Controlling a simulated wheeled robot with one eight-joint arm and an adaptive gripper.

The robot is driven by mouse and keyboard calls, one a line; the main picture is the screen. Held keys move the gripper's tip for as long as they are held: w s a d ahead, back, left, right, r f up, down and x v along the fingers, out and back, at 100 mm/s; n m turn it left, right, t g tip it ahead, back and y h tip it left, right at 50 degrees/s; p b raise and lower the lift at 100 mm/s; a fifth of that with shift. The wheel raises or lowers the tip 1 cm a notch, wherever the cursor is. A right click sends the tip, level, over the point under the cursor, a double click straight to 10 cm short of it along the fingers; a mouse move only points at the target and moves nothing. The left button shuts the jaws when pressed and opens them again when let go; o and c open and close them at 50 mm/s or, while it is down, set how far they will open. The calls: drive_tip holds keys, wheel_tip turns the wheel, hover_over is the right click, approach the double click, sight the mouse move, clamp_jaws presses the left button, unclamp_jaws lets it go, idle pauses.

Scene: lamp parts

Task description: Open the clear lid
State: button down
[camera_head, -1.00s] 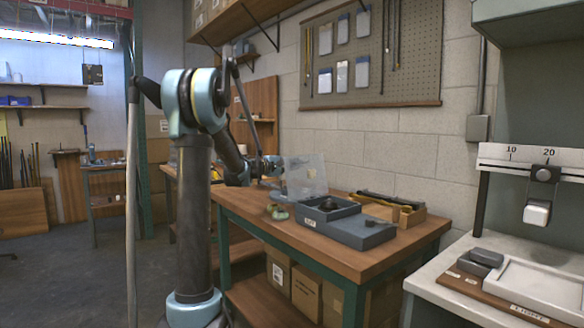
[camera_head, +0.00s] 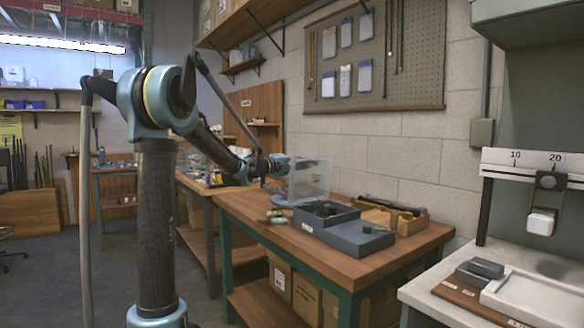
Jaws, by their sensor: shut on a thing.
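The clear lid (camera_head: 312,180) is a see-through, box-like piece at the back left of the wooden worktable (camera_head: 262,232). It stands about upright above a grey, rounded base that is only partly visible. My gripper (camera_head: 281,167) reaches in from the left and is shut at the lid's upper left edge. The fingertips are small in this view, and their exact contact with the lid is hard to make out.
A grey open tray (camera_head: 345,232) with a dark round part lies right of the lid. Small greenish parts (camera_head: 277,219) lie in front. A wooden box (camera_head: 408,224) with dark rods is behind. A white-topped bench (camera_head: 420,291) stands at right.

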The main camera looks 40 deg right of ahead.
drive_tip(key=shift+s+f, duration=0.15)
drive_tip(key=c, duration=1.7)
unclamp_jaws()
